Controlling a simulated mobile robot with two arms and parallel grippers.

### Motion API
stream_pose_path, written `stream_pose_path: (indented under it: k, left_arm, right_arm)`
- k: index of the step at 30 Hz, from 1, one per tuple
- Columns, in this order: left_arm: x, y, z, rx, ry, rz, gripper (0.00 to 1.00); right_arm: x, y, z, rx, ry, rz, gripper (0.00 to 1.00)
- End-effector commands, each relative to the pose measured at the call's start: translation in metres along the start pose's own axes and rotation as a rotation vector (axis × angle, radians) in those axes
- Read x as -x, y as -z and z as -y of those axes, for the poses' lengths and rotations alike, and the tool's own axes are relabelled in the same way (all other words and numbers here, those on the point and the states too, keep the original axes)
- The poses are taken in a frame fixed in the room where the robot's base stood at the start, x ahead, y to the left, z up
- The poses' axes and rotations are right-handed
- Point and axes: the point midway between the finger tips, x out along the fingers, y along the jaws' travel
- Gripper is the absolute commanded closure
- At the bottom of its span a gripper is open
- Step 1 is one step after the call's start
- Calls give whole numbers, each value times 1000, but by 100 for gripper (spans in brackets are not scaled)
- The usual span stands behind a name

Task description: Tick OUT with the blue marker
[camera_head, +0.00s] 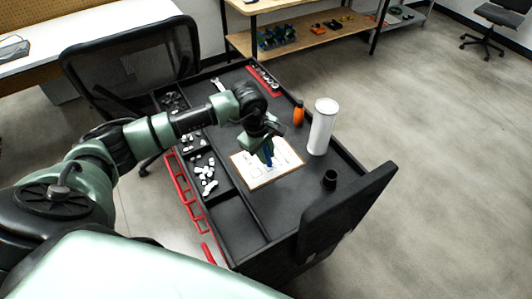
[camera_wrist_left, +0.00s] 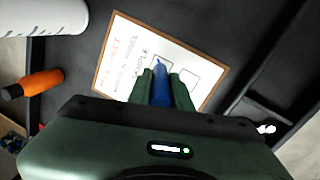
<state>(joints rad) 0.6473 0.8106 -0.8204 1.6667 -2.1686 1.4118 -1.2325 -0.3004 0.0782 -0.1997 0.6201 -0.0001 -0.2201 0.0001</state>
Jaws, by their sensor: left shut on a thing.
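The blue marker (camera_head: 268,155) is held in my left gripper (camera_head: 264,148), which is shut on it. In the left wrist view the blue marker (camera_wrist_left: 160,85) sits between the two green fingers of the gripper (camera_wrist_left: 161,88), tip pointing at the sheet. The white sheet on its brown board (camera_head: 285,169) lies on the cart top under the gripper. In the left wrist view the sheet (camera_wrist_left: 130,42) shows printed lines and two box outlines, with the marker tip over or at one box. I cannot tell whether the tip touches the paper. The word OUT is not readable.
A black cup (camera_head: 329,180) stands at the right. White pieces (camera_head: 206,176) lie in a left compartment of the black cart (camera_head: 297,200). A chair (camera_head: 130,62) stands behind.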

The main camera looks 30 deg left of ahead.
Motion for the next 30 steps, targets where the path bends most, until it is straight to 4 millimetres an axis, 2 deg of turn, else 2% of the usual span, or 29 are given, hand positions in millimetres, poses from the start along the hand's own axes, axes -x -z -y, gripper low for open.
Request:
stream_pose_path:
  k: [5,30]
  left_arm:
    - [4,0,1,0,5,0,100]
    - [68,-3,-13,0,1,0,100]
  right_arm:
    - [3,0,-1,1,-1,0,68]
    - [34,3,-3,2,-3,0,68]
